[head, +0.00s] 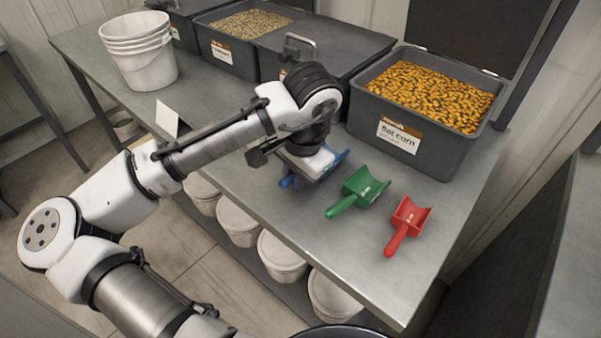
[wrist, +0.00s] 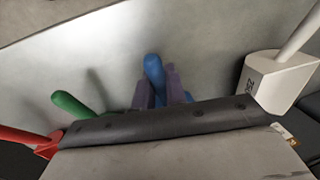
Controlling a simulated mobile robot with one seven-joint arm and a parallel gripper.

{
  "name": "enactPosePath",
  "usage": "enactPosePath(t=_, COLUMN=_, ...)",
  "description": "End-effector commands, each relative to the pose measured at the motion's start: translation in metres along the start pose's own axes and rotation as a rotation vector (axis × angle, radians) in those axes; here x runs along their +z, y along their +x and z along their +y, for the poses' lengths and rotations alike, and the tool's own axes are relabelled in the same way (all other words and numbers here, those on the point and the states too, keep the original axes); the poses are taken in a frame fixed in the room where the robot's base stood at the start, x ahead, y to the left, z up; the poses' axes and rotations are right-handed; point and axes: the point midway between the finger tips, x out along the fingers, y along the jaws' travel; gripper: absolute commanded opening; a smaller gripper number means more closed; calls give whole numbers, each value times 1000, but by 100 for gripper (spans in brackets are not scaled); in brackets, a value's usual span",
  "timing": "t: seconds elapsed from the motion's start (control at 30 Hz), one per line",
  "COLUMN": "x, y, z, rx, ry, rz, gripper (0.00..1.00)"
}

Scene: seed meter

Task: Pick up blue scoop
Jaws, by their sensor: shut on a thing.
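The blue scoop (head: 336,159) is at the table's middle, mostly hidden beneath my wrist in the head view. Its blue handle (wrist: 153,70) shows in the wrist view. My gripper (wrist: 160,90) has its two purple-grey fingers on either side of this handle and is shut on it. In the head view my gripper (head: 298,181) points down at the scoop, low over the table. I cannot tell whether the scoop touches the tabletop.
A green scoop (head: 361,188) and a red scoop (head: 409,222) lie to the right on the metal table (head: 365,265). A white scoop (wrist: 275,82) is on the other side in the wrist view. Grey seed bins (head: 425,145) line the back; white buckets (head: 140,60) stand back left.

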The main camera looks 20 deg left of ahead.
Motion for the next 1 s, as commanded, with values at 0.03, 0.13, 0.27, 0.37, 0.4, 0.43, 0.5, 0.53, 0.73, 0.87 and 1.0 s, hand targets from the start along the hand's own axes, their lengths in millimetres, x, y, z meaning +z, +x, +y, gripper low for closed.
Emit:
enactPosePath(t=0.03, x=0, y=-4, z=-1, rx=-1, ry=0, rz=1, gripper=0)
enactPosePath(t=0.13, x=-1, y=-16, z=-3, rx=-1, ry=-1, rz=3, gripper=0)
enactPosePath(t=0.27, x=-1, y=-45, z=-9, rx=-1, ry=0, rz=4, gripper=0)
enactPosePath(t=0.37, x=-1, y=-77, z=-15, rx=-5, ry=-2, rz=3, gripper=0)
enactPosePath(t=0.4, x=0, y=-90, z=-17, rx=-5, ry=-1, rz=3, gripper=0)
enactPosePath(t=0.43, x=0, y=-99, z=-20, rx=-7, ry=-3, rz=0, gripper=0)
enactPosePath(t=0.5, x=0, y=-118, z=-23, rx=-6, ry=-3, rz=1, gripper=0)
enactPosePath(t=0.53, x=0, y=-126, z=-25, rx=-6, ry=-3, rz=0, gripper=0)
enactPosePath(t=0.73, x=0, y=-168, z=-32, rx=-3, ry=-2, rz=1, gripper=0)
enactPosePath(t=0.87, x=0, y=-184, z=-35, rx=-2, ry=-2, rz=0, gripper=0)
enactPosePath(t=1.0, x=0, y=-192, z=-36, rx=0, ry=0, rz=1, gripper=0)
